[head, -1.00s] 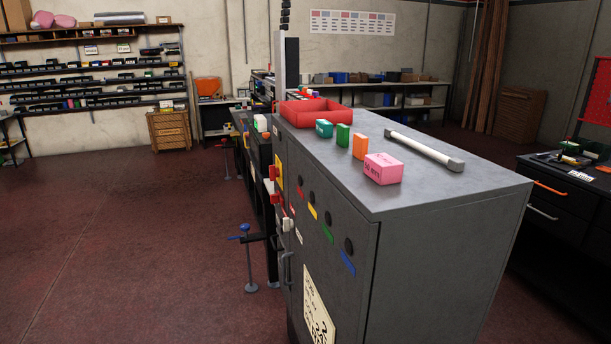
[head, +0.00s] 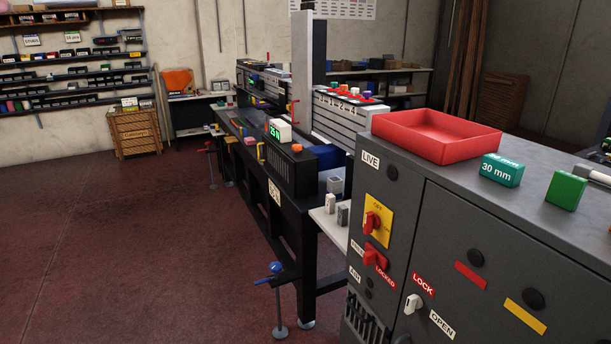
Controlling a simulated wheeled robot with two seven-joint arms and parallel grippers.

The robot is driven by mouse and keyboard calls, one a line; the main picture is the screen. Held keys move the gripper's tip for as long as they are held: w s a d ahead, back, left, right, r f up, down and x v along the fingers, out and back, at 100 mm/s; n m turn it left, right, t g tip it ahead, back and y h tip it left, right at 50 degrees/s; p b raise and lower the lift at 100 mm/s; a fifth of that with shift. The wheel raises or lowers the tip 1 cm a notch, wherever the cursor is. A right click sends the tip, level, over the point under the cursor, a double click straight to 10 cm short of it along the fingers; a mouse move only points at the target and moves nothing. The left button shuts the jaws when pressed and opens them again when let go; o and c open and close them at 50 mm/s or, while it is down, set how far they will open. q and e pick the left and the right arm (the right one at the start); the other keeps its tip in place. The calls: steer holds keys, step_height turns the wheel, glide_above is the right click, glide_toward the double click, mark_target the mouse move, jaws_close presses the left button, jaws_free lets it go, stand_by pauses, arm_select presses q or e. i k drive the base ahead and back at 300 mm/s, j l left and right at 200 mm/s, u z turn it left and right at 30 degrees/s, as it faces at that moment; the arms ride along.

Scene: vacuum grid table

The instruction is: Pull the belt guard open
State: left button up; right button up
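No part that I can clearly tell to be the belt guard shows in the head view. A long dark machine bench (head: 262,175) runs away from me behind the grey cabinet (head: 468,225). On the bench stands a black ribbed housing (head: 291,168) with a small box and green display (head: 277,131) on top. The cabinet front carries a red rotary switch on a yellow plate (head: 377,220), a red switch marked LOCKED (head: 373,257) and a pale latch (head: 413,303) between LOCK and OPEN labels. Neither of my grippers is in view.
A red tray (head: 436,134), a teal box marked 30 mm (head: 501,170) and a green box (head: 566,190) stand on the cabinet top. A blue-handled stand (head: 277,298) juts out beside the bench. The red floor (head: 130,240) at left is clear.

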mark_target(280, 165)
steer(key=i+j, duration=0.2)
steer(key=j, duration=0.15)
steer(key=i+j, duration=0.15)
steer(key=j, duration=0.15)
steer(key=i+j+z, duration=0.1)
steer(key=j, duration=0.25)
steer(key=i+j, duration=0.55)
steer(key=j, duration=0.15)
steer(key=i+j+z, duration=0.15)
steer(key=j, duration=0.2)
steer(key=i+j, duration=0.25)
steer(key=j, duration=0.15)
steer(key=i+j+z, duration=0.15)
steer(key=j, duration=0.25)
steer(key=i, duration=0.05)
